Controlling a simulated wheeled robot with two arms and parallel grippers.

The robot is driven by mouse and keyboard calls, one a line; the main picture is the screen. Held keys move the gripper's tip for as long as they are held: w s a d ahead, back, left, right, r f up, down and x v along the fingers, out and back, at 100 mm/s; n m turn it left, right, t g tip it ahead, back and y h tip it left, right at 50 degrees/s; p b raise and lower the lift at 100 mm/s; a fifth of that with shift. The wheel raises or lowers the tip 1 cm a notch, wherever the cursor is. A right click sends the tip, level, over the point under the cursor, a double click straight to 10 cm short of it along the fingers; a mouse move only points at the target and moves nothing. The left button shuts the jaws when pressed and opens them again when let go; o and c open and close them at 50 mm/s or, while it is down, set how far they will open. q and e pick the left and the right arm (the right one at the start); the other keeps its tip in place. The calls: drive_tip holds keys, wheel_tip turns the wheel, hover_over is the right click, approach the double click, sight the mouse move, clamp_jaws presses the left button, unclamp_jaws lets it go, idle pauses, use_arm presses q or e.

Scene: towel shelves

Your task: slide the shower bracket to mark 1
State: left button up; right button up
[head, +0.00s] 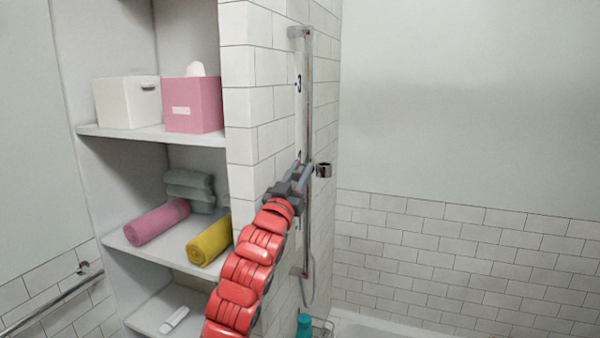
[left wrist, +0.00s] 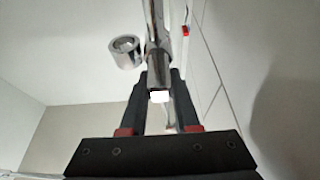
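The shower bracket is a small chrome piece with a round ring holder (head: 323,170), on a vertical chrome rail (head: 308,110) fixed to the tiled wall edge. In the left wrist view its ring (left wrist: 125,51) stands out left of the rail, and its slider body (left wrist: 158,72) lies between my fingers. My left gripper (head: 303,170) reaches up from below; its two dark fingers sit on either side of the slider body and appear shut on it. A mark reading 3 (head: 299,84) is higher on the wall beside the rail. Mark 1 is not visible. My right gripper is not in view.
Shelves at the left hold a white box (head: 128,101), a pink box (head: 193,104), rolled towels in pink (head: 157,221) and yellow (head: 210,240), and folded grey towels (head: 190,191). A teal bottle (head: 304,325) stands below the rail. The right side is open.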

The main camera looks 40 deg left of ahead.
use_arm(q)
clamp_jaws()
idle(0.8)
wheel_tip(320, 180, down, 20)
drive_tip(key=b, duration=1.1)
drive_tip(key=shift+f+b, duration=0.1)
drive_tip(key=shift+b, duration=0.2)
drive_tip(key=o, duration=0.8)
unclamp_jaws()
drive_tip(key=shift+s, duration=0.1)
